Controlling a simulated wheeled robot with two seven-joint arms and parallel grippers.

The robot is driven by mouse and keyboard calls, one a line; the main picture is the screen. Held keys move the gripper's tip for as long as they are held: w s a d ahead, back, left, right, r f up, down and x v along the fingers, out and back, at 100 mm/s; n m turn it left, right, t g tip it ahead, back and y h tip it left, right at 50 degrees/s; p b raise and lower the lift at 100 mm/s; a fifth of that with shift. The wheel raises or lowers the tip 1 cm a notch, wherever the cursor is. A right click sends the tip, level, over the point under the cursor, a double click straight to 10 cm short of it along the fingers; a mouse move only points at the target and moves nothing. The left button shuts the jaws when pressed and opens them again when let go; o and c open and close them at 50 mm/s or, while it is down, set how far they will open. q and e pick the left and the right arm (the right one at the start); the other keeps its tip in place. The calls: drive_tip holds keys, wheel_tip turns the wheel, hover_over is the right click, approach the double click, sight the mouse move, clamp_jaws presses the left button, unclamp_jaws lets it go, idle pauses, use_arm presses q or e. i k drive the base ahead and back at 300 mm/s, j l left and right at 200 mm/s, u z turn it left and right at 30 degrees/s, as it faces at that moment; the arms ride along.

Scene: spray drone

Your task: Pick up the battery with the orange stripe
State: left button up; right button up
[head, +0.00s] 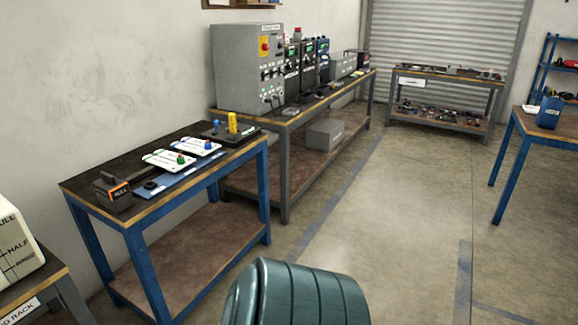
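A dark block with an orange stripe (117,189), which looks like the battery, sits at the near left end of the black-topped blue-legged table (205,138). Its label is too small to read surely. A dark bar-like part lies against or just behind it, and I cannot tell whether the two are joined. Neither of my grippers is in view.
White trays (168,160) with coloured knobs, a blue mat (176,181) and a yellow cylinder (232,122) share the table. A grey control cabinet (235,68) stands on the bench behind. A white tank (14,244) is at lower left. Floor to the right is clear.

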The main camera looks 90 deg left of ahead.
sight(112, 188)
drive_tip(key=u, duration=3.95)
drive_tip(key=i+l, duration=0.2)
drive_tip(key=l, duration=0.2)
drive_tip(key=i+l+u, duration=0.1)
drive_tip(key=i+l, duration=0.15)
drive_tip(key=l, duration=0.15)
drive_tip(key=i+l+u, duration=0.1)
drive_tip(key=l, duration=0.3)
drive_tip(key=i+l, duration=0.3)
drive_tip(key=i+l+u, duration=0.1)
drive_tip(key=l, duration=0.4)
drive_tip(key=i+l, duration=0.25)
drive_tip(key=l, duration=0.2)
drive_tip(key=i+l+u, duration=0.15)
drive_tip(key=l, duration=0.3)
drive_tip(key=i+l, duration=0.2)
drive_tip(key=l, duration=0.25)
